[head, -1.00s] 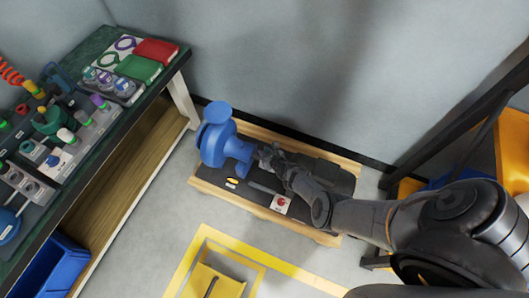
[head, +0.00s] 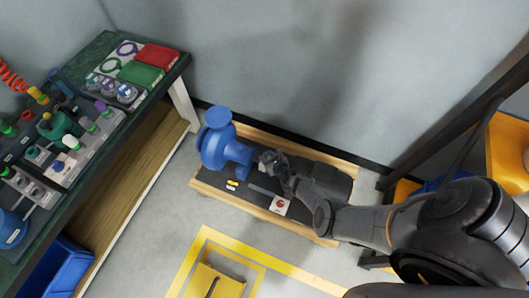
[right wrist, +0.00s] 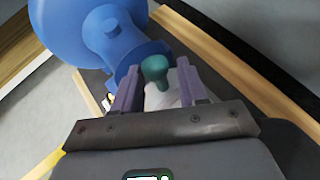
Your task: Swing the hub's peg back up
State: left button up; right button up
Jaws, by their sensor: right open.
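The hub (right wrist: 160,96) is a pale grey round part at the end of the blue pump's shaft side, partly hidden by my gripper. Its peg (right wrist: 154,68) is a dark green, round-ended knob, seen in the right wrist view between my fingers. My right gripper (right wrist: 157,78) is open, with one purple-grey finger on each side of the peg; I cannot tell whether either touches it. In the head view my right gripper (head: 270,163) is just right of the blue pump (head: 222,148) and covers the hub. My left gripper is not in view.
The pump stands on a wooden-edged dark base (head: 208,192) on the floor by the wall. A red button box (head: 281,205) sits at its front. A green-topped workbench (head: 150,104) with parts is at left. Yellow floor marking (head: 290,268) lies in front.

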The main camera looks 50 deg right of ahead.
jog(key=p+v, duration=0.3)
jog(key=v, duration=0.2)
jog(key=shift+s+a+r, duration=0.1)
jog(key=shift+s+r, duration=0.1)
jog(key=shift+r, duration=0.15)
jog(key=shift+s+a+r+p, duration=0.1)
jog(key=shift+s+r+p, duration=0.2)
jog(key=shift+s+p, duration=0.4)
